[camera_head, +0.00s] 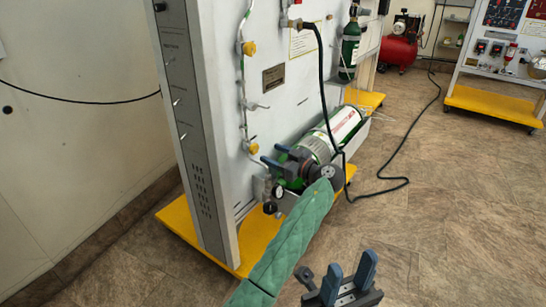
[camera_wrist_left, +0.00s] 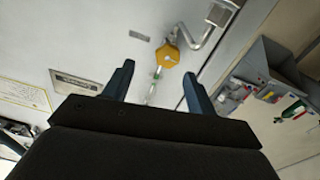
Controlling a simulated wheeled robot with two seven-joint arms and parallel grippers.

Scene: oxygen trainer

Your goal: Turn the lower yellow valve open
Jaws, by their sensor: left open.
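The lower yellow valve (camera_head: 252,148) sits on a thin vertical pipe on the front of the grey panel. An upper yellow valve (camera_head: 249,48) is on the same pipe above it. My left gripper (camera_head: 274,157) is open, just right of the lower valve and apart from it. In the left wrist view a yellow valve (camera_wrist_left: 167,54) shows ahead, between the lines of the open fingers (camera_wrist_left: 157,85) and beyond their tips; it looks like the lower one. My right gripper (camera_head: 350,277) is open and empty at the bottom of the head view, far from the panel.
A green and white cylinder (camera_head: 345,124) lies beside the panel, behind my left gripper. A black hose (camera_head: 323,85) hangs from the panel and runs over the floor. A gauge (camera_head: 279,192) is below the gripper. The yellow base (camera_head: 178,217) juts out at floor level.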

